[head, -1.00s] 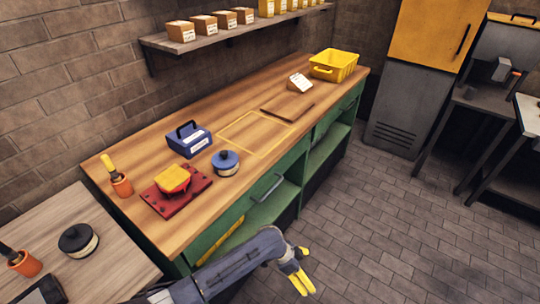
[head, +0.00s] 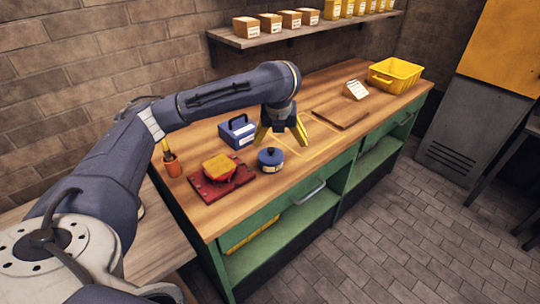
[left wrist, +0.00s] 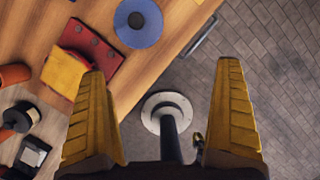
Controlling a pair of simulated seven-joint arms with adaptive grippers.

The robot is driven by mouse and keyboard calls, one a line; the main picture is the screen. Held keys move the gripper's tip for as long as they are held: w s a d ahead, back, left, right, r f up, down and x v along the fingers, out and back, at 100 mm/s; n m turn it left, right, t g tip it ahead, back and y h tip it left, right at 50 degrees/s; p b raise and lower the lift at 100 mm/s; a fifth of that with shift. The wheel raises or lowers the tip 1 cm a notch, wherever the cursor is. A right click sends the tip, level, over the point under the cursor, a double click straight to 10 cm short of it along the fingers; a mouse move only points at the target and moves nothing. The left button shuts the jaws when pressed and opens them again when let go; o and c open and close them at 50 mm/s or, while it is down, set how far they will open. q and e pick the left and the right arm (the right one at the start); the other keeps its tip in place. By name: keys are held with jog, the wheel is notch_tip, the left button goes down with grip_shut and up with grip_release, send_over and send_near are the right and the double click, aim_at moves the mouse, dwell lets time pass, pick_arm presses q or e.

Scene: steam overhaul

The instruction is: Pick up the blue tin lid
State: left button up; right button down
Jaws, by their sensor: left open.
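The blue tin lid (head: 270,154) sits on top of a round tin (head: 271,167) on the wooden workbench, a dark knob at its middle. My right gripper is not in view.
A red plate with a yellow-topped part (head: 221,167) lies left of the tin. A blue toolbox (head: 237,132) stands behind. An orange cup (head: 172,165) is at the bench's left. A brown board (head: 340,115) and yellow crate (head: 395,75) are to the right. A yellow outlined area (head: 318,138) is bare.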

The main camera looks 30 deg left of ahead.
pick_arm(q)
jog(key=a+r, duration=0.3)
send_near(271, 150)
jog(key=shift+y, duration=0.3)
jog(key=x, duration=0.4)
jog(key=d+x, duration=0.1)
jog(key=x, duration=0.1)
jog(key=shift+s+a+f, duration=0.1)
jog(key=shift+f, duration=0.1)
jog(key=shift+a+x, duration=0.2)
jog(key=shift+x, duration=2.6)
jog(key=shift+r, duration=0.1)
jog(key=c, duration=1.1)
